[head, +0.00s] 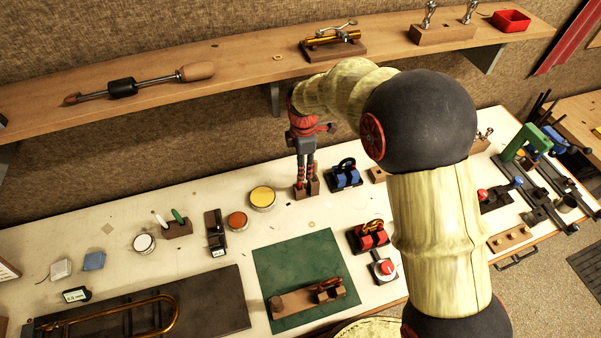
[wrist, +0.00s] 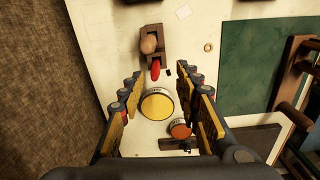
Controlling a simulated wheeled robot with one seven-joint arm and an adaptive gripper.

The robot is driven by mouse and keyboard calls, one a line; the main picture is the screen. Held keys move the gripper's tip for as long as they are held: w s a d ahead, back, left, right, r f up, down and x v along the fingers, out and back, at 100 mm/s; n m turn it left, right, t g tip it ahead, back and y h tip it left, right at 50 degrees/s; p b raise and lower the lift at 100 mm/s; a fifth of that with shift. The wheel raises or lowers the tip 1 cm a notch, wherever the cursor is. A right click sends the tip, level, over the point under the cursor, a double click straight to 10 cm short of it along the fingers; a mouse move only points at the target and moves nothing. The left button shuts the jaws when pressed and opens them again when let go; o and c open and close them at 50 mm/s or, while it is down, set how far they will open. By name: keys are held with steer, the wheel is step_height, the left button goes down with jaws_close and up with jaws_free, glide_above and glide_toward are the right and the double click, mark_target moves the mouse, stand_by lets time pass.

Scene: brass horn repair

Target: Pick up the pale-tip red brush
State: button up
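My gripper (head: 306,177) points down at a wooden block (head: 312,190) at the back of the workbench. In the wrist view my gripper (wrist: 160,73) is open, with its fingers wide apart and nothing held between them. The wooden block (wrist: 157,33) there shows a pale tan rounded end (wrist: 149,44) and a red elongated part (wrist: 156,71), which look like brush parts. The red part lies near the line between the fingertips, apart from both. In the head view my fingers hide whatever stands in the block, and I cannot tell the brushes apart there.
A yellow tin (head: 262,197) and an orange tin (head: 237,220) stand left of the block. A blue clamp-like item (head: 345,175) is close on its right. A holder (head: 178,229) with white and green tools is farther left. A shelf (head: 240,68) runs above, behind my arm.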

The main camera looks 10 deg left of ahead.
mark_target(299, 183)
steer(key=shift+w+a+f+n, duration=0.2)
steer(key=shift+a+f, duration=0.1)
steer(key=shift+f, duration=0.15)
steer(key=shift+w+a+f+n, duration=0.1)
steer(key=shift+a+f+n, duration=0.1)
steer(key=shift+a+f, duration=0.15)
step_height(299, 183, down, 8)
steer(key=shift+r, duration=0.15)
steer(key=shift+c, duration=0.3)
steer(key=c, duration=0.8)
jaws_close()
